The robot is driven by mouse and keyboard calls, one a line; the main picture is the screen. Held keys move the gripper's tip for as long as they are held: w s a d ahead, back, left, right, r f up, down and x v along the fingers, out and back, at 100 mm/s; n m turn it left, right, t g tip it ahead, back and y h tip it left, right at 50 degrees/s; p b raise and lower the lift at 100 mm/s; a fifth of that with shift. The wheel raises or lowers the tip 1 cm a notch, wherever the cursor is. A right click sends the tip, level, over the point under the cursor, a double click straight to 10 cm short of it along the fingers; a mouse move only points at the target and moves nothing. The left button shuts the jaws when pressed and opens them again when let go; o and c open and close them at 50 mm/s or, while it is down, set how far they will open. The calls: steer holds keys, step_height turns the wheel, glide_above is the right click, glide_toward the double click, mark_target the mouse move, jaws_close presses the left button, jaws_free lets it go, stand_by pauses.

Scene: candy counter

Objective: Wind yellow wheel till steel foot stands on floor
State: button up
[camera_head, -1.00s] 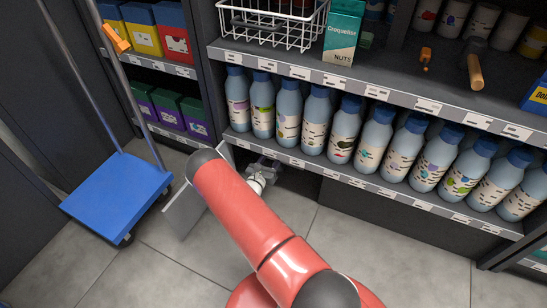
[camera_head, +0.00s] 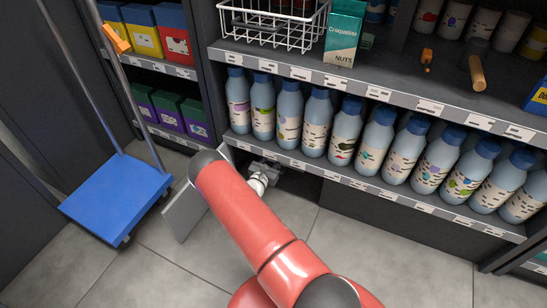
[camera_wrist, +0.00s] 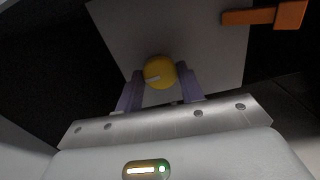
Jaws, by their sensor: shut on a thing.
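The yellow wheel (camera_wrist: 159,72) is a small round knob with a pale mark on its left side, set against a grey panel (camera_wrist: 205,40) in the wrist view. My gripper (camera_wrist: 160,86) has its two purple-grey fingers on either side of the wheel and is shut on it. In the head view, my wrist reaches into the dark opening under the bottle shelf, and my red arm hides part of it. The wheel cannot be made out there. I see no steel foot in either view, so whether it touches the floor cannot be told.
An open grey flap (camera_head: 187,207) stands left of my arm. A blue trolley (camera_head: 118,198) is farther left on the tiled floor. The shelf (camera_head: 350,180) with several bottles runs above the opening. An orange bracket (camera_wrist: 265,17) is close by in the wrist view.

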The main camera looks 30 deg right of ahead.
steer(key=shift+m, duration=0.3)
steer(key=shift+m, duration=1.4)
steer(key=shift+m, duration=1.3)
steer(key=shift+m, duration=0.8)
steer(key=o, duration=0.6)
